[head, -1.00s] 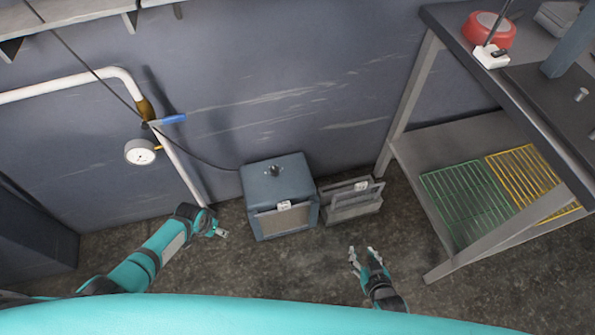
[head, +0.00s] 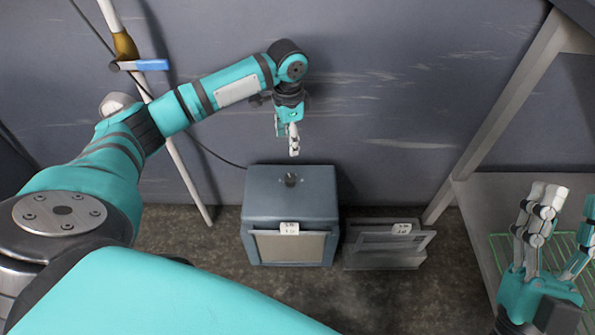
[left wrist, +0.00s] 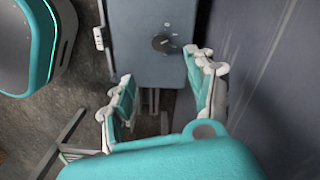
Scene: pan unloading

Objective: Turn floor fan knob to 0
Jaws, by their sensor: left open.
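The floor fan (head: 291,213) is a blue-grey box on the floor by the wall, with a dark knob (head: 291,180) on its top. In the left wrist view, the fan top (left wrist: 140,15) shows the dark round knob (left wrist: 161,42) with small pale marks beside it; I cannot read its setting. My left gripper (head: 288,145) points down above the back of the fan, apart from the knob. In the left wrist view, its open fingers (left wrist: 160,80) are spread with nothing between them. My right gripper (head: 563,215) is at the right edge, fingers apart and empty.
A grey metal unit (head: 385,255) with a label stands close to the fan's right. A table frame (head: 495,125) with a lower shelf and green rack (head: 502,255) is at the right. A white pipe (head: 190,185) and cable run on the left. Floor in front is clear.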

